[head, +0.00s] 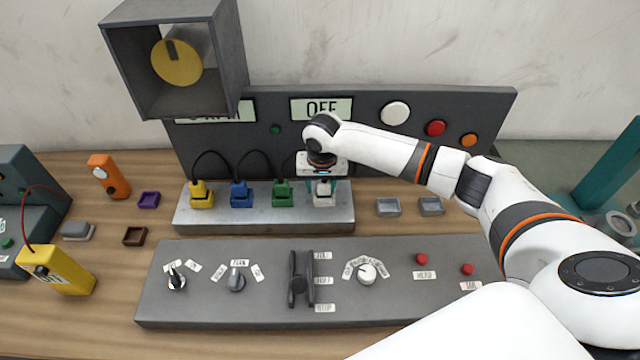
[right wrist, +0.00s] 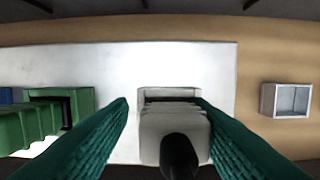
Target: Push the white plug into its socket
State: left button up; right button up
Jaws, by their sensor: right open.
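The white plug (head: 323,190) is at the right end of the row of plugs on the light metal block. In the right wrist view, the white plug (right wrist: 172,122) with its black cable end stands at a pale square socket (right wrist: 168,92). A dark gap shows at its far edge; I cannot tell how deep it sits. My right gripper (head: 323,186) is over the plug. In the right wrist view its teal fingers (right wrist: 163,103) are open on both sides of the plug, with a clear gap on the left and little or none on the right. My left gripper is out of view.
Yellow (head: 201,194), blue (head: 240,194) and green (head: 282,193) plugs stand to the left on the metal block (head: 265,218). A dark panel with an OFF display (head: 321,108) rises behind. A control board (head: 200,310) with knobs and a lever lies in front.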

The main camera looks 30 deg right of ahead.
jog(key=shift+s+d+f, duration=0.3)
jog(key=shift+s+f, duration=0.15)
jog(key=shift+f, duration=0.2)
jog(key=shift+r, duration=0.15)
notch_tip(320, 180, up, 13)
jog(key=b, duration=0.2)
jog(key=shift+s+a, duration=0.25)
jog(key=shift+s, duration=0.15)
jog(key=shift+r, duration=0.1)
